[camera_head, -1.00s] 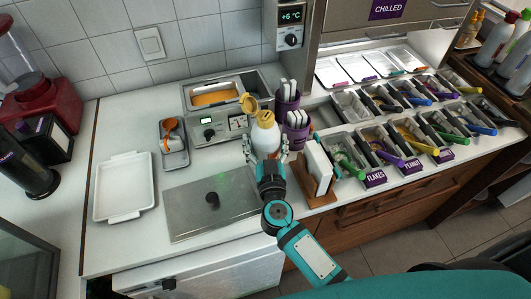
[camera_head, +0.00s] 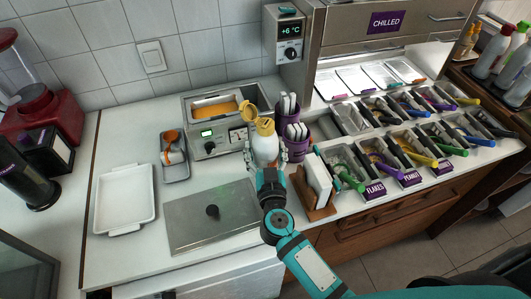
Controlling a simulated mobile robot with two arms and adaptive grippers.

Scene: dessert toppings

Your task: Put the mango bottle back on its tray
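A white bottle with a yellow cap (camera_head: 264,146), its yellow lid flipped open, stands upright in my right gripper (camera_head: 266,161). The fingers lie on both sides of its lower body. The bottle's base is hidden by the gripper, so I cannot tell whether it touches the counter. A white tray (camera_head: 103,205) with handles lies empty at the left of the counter. A small grey tray (camera_head: 176,175) holds an orange and dark utensil. I cannot tell which tray belongs to the bottle. My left gripper is not in view.
A warmer with orange sauce (camera_head: 214,107) stands behind the bottle. Purple cups (camera_head: 297,133) and a wooden holder with white cards (camera_head: 318,180) are close on the right. A steel lid (camera_head: 190,228) lies in front. Topping bins (camera_head: 378,165) fill the right side.

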